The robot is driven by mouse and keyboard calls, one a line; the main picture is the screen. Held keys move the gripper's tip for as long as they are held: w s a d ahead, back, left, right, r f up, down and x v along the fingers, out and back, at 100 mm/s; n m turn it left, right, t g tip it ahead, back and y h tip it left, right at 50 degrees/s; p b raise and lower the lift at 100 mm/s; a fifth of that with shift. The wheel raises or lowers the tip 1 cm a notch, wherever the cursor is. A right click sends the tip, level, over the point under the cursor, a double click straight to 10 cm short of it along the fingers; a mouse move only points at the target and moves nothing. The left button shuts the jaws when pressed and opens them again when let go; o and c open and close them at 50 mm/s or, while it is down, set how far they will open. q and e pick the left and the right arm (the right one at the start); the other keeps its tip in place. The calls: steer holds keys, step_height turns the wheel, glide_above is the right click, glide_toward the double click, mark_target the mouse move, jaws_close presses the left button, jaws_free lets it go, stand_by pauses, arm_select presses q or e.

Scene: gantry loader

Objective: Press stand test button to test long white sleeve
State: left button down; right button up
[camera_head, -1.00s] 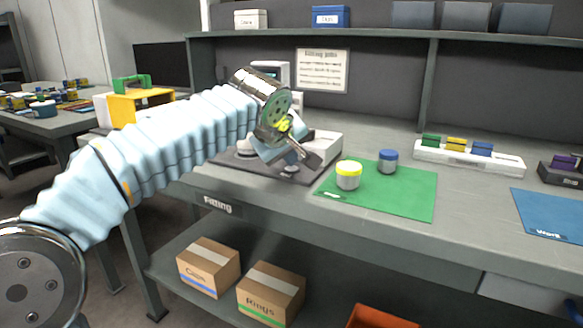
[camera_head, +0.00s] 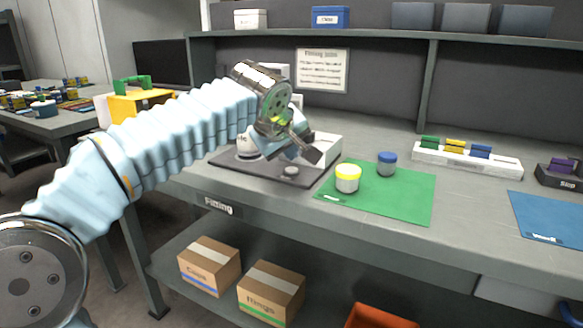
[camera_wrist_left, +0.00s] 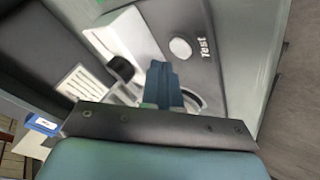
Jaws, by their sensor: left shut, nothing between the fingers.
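The test stand (camera_head: 228,160) is a dark plate with a pale block on the bench. Its round pale test button (camera_head: 291,170) is at the plate's front; in the left wrist view the button (camera_wrist_left: 180,49) is beside the word "Test". My left gripper (camera_head: 314,154) is shut and empty, above the stand and apart from the button in the wrist view, where its closed blue-grey fingers (camera_wrist_left: 162,78) cover part of a pale ring-shaped piece (camera_wrist_left: 193,101). A white round piece (camera_head: 247,149) on the stand is partly behind my arm; I cannot tell whether it is the long white sleeve.
A white jar with a yellow top (camera_head: 347,179) and a blue-topped one (camera_head: 387,163) stand on the green mat (camera_head: 405,205), right of the stand. A white rack (camera_head: 468,160) with coloured pieces is farther right. Bare bench lies between the mats.

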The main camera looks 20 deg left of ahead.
mark_target(289, 171)
arm_select(q)
step_height(289, 171, up, 5)
steer(key=p, duration=0.3)
steer(key=shift+p, duration=0.4)
steer(key=shift+f, duration=0.15)
